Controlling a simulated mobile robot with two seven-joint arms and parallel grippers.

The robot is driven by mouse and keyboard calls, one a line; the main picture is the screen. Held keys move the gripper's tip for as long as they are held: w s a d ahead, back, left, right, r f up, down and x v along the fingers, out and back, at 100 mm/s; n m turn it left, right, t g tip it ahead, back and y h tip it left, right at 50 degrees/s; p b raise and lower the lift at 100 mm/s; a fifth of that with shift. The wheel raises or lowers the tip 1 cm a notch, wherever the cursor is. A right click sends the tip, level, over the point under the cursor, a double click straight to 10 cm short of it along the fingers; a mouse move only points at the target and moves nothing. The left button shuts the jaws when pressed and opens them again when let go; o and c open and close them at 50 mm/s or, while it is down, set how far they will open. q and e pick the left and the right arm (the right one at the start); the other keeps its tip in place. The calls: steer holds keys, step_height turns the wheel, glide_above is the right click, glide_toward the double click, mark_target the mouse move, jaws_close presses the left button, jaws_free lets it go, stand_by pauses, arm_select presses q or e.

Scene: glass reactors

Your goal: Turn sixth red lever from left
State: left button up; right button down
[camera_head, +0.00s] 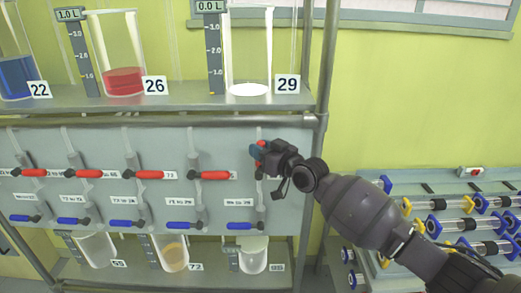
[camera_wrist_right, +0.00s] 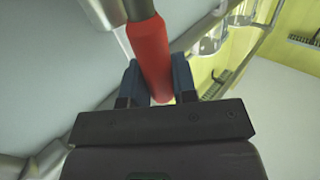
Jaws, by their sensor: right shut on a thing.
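A row of red levers runs across the grey panel (camera_head: 95,150) in the head view. Those to the left, such as this red lever (camera_head: 215,175), lie horizontal. My right gripper (camera_head: 258,153) is at the rightmost visible red lever (camera_head: 261,143), whose red end shows just above the fingers; the gripper covers most of it. In the right wrist view, the red handle (camera_wrist_right: 150,48) of this lever passes between the two blue fingers of my right gripper (camera_wrist_right: 157,82), which is shut on it. My left gripper is not in view.
Blue levers (camera_head: 185,225) run in a lower row. Glass vessels (camera_head: 123,75) stand on the shelf above, and more (camera_head: 173,252) stand below. A metal post (camera_head: 320,90) rises beside the panel. A rack of tubes (camera_head: 470,225) is at the right.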

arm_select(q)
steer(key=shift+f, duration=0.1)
arm_select(e)
steer(key=shift+d+f+m+b, duration=0.25)
steer(key=shift+d+m+b, duration=0.05)
steer(key=shift+b, duration=0.6)
arm_select(q)
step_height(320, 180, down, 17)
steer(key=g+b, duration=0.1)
steer(key=b, duration=1.5)
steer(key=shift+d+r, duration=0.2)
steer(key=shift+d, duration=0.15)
arm_select(e)
steer(key=d+f+m+t+h, duration=0.3)
steer(key=m+t, duration=0.4)
steer(key=m, duration=0.5)
steer(key=d+f+m+t+h, duration=0.4)
steer(key=m+t+h, duration=0.3)
steer(key=m, duration=0.6)
steer(key=shift+d+f+h, duration=0.3)
steer(key=shift+f+h, duration=0.4)
steer(key=shift+f, duration=0.05)
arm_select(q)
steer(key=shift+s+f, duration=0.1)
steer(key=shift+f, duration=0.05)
